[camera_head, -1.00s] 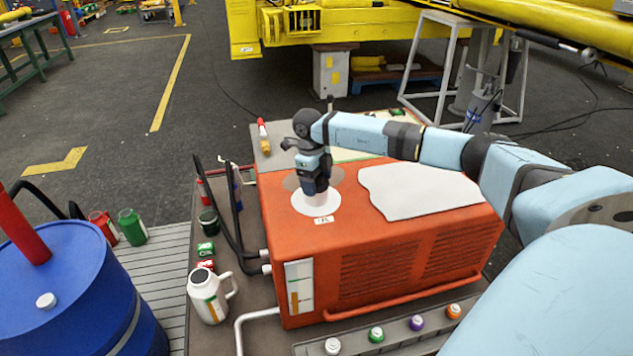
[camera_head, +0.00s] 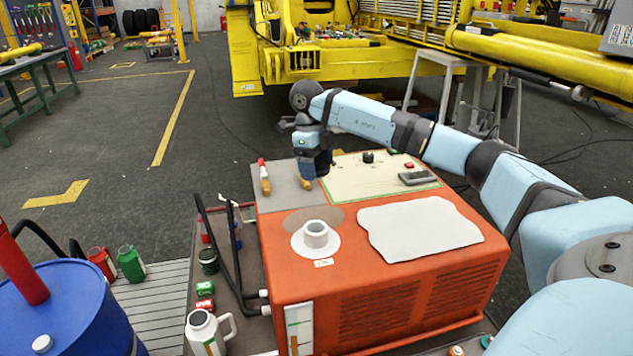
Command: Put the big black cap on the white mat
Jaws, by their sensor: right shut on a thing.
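The white mat (camera_head: 425,231), an irregular flat sheet, lies bare on top of the orange box. A black knob-like piece (camera_head: 368,157), which may be the big black cap, stands on the cream panel (camera_head: 350,184) behind the mat. My right gripper (camera_head: 314,178) is low over the grey panel (camera_head: 287,197), left of this black piece and apart from it. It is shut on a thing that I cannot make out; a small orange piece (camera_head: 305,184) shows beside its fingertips. My left gripper is not in view.
A white ring-like cup (camera_head: 316,234) stands on a white disc on the orange box (camera_head: 380,285). A red-and-orange tool (camera_head: 264,178) lies on the grey panel. A dark grey block (camera_head: 419,178) lies on the cream panel. A white jug (camera_head: 206,333) stands at front left.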

